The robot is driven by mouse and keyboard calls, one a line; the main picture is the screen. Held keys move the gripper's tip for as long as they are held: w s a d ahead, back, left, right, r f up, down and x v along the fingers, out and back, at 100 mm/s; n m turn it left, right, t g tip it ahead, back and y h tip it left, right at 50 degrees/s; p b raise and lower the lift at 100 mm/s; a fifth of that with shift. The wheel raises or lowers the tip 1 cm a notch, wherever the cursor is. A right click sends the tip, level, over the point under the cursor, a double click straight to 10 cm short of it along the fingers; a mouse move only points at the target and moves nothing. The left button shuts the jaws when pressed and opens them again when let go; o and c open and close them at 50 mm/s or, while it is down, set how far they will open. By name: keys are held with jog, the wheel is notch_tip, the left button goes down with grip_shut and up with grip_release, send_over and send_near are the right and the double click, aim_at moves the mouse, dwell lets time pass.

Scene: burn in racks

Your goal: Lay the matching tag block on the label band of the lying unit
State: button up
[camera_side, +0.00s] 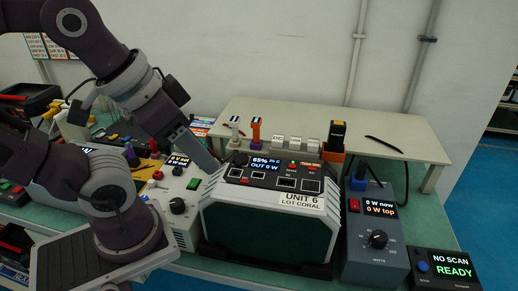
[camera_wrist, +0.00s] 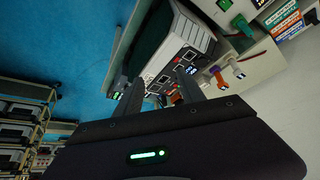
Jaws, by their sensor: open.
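The unit (camera_side: 265,228) lies on the bench with its control panel (camera_side: 262,176) facing up. Its white label (camera_side: 300,201) reads UNIT 6 LOT CORAL. The unit also shows in the wrist view (camera_wrist: 161,30). Several small pale blocks (camera_side: 295,143) stand on the shelf behind the unit, one marked DC. I cannot tell which tag block matches.
The raised shelf (camera_side: 385,142) runs behind the unit and also carries orange-topped connectors (camera_side: 256,128). A watt meter box (camera_side: 372,240) and a scanner reading NO SCAN, READY (camera_side: 446,266) stand at right. A cream power box (camera_side: 176,207) stands close at left. The left bench is crowded.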

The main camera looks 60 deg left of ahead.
dwell(0.4)
jog(key=o, duration=1.1)
jog(key=w+a+r+n, duration=0.1)
jog(key=w+r, duration=0.1)
jog(key=w+a+r+g, duration=0.1)
jog(key=w+r, duration=0.1)
jog(key=w+a+r+n, duration=0.1)
jog(key=w+a+r, duration=0.1)
jog(key=shift+w+n+g, duration=0.3)
jog(key=shift+w, duration=0.1)
jog(key=shift+c, duration=0.2)
jog(key=shift+o, duration=0.6)
jog(key=w+a+r+n+g, duration=0.1)
jog(key=w+a+r+n, duration=0.1)
jog(key=w+a+r, duration=0.1)
jog(key=shift+w+a+y, duration=0.3)
jog(key=shift+w+a, duration=0.55)
jog(key=w+a+n+g, duration=0.2)
jog(key=w+a, duration=0.1)
jog(key=a, duration=0.4)
jog(key=w+a+n+g, duration=0.1)
jog(key=w+a+n, duration=0.1)
jog(key=w+a, duration=0.3)
notch_tip(320, 180, down, 9)
jog(key=s+a, duration=0.1)
jog(key=shift+s+a, duration=0.2)
jog(key=shift+a, duration=0.1)
